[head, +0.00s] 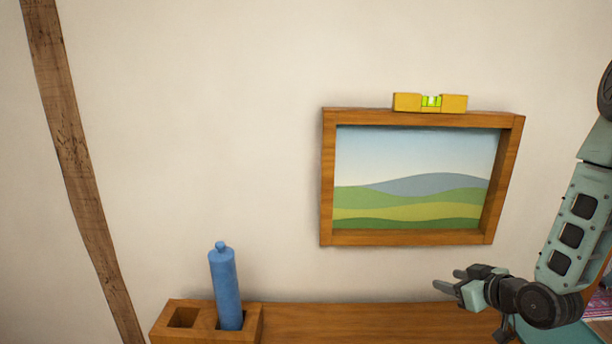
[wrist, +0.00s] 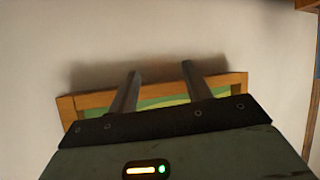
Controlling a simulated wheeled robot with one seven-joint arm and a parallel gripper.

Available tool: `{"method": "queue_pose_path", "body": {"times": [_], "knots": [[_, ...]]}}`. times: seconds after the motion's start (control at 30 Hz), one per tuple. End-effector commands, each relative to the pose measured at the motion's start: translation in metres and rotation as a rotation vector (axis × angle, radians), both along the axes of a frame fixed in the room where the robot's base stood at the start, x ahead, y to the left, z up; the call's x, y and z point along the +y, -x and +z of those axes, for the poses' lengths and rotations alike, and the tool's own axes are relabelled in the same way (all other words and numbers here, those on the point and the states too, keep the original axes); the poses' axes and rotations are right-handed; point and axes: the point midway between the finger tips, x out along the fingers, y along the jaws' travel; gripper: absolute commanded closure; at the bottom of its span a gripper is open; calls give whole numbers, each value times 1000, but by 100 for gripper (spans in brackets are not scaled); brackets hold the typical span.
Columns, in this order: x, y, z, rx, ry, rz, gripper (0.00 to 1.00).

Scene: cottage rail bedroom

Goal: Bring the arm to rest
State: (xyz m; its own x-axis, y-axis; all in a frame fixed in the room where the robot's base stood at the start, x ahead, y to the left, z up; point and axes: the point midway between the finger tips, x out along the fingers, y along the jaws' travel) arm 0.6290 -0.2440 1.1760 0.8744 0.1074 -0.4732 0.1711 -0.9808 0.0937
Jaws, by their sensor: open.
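My gripper (head: 448,281) is open and empty in the head view, in front of the wall just below the right part of the framed picture. Its fingers point left. My arm comes down from the right edge. In the wrist view my two gripper fingers (wrist: 158,90) are spread apart, with nothing between them. Part of a wooden frame (wrist: 95,98) with green inside shows beyond them.
The framed landscape picture (head: 420,236) hangs on the wall, with a yellow spirit level (head: 407,102) on its top edge. Below, a wooden shelf or tabletop (head: 340,322) bears a wooden block holder (head: 172,334). A blue cylinder (head: 225,290) stands in its right hole; the left hole is empty.

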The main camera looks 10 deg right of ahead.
Motion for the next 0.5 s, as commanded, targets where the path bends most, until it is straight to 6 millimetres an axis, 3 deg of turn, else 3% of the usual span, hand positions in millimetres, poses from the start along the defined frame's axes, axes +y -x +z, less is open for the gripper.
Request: {"method": "queue_pose_path", "body": {"times": [0.03,0.1,0.27,0.37,0.5], "knots": [[28,-9,-15,60,26,58,51],[61,-12,-25,163,54,110,51],[139,4,-41,383,117,205,51],[186,30,-46,510,154,253,51],[245,88,-48,686,206,317,51]]}}
